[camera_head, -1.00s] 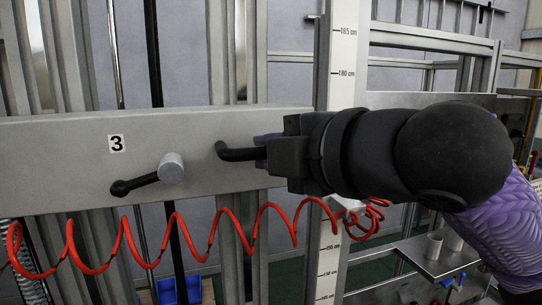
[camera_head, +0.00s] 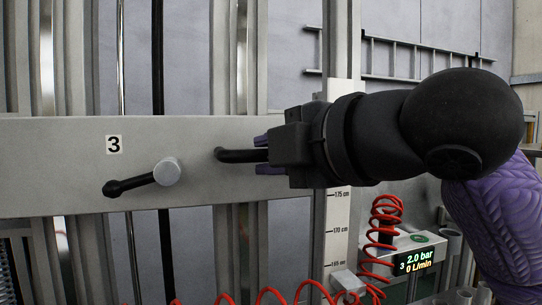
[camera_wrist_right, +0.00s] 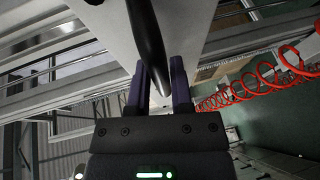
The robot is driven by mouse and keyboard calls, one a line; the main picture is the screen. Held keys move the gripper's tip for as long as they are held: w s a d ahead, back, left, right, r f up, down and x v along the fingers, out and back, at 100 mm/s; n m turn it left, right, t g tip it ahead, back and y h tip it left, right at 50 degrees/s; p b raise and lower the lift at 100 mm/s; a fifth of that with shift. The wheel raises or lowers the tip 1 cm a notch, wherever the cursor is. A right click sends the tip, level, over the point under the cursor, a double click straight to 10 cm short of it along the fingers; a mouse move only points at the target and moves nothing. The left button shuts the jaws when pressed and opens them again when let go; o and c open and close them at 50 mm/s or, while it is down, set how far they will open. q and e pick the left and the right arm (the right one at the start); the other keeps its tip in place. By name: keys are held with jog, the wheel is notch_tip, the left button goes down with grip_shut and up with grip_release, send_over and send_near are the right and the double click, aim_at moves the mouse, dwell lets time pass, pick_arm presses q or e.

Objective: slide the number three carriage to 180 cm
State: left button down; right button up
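The number three carriage (camera_head: 60,165) is a wide grey plate marked "3", lying across vertical rails in the head view. A lever (camera_head: 135,185) with a silver hub and black knob is on its face, slanting down to the left. My right gripper (camera_head: 262,155) is at the black handle (camera_head: 232,155) on the carriage's right part. The scale (camera_head: 338,215) shows 175, 170 and 165 cm below the gripper; the 180 mark is hidden. My left gripper is out of view.
A red coiled hose (camera_head: 385,215) hangs below and right of the carriage. A ladder (camera_head: 420,62) is on the back wall. The rails above the carriage look clear.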

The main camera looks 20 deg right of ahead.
jog(key=o, duration=0.3)
jog(key=shift+s, duration=0.15)
jog(key=b+v, duration=0.3)
jog(key=v, duration=0.6)
jog(key=shift+s+d, duration=0.2)
jog(key=shift+s, duration=0.1)
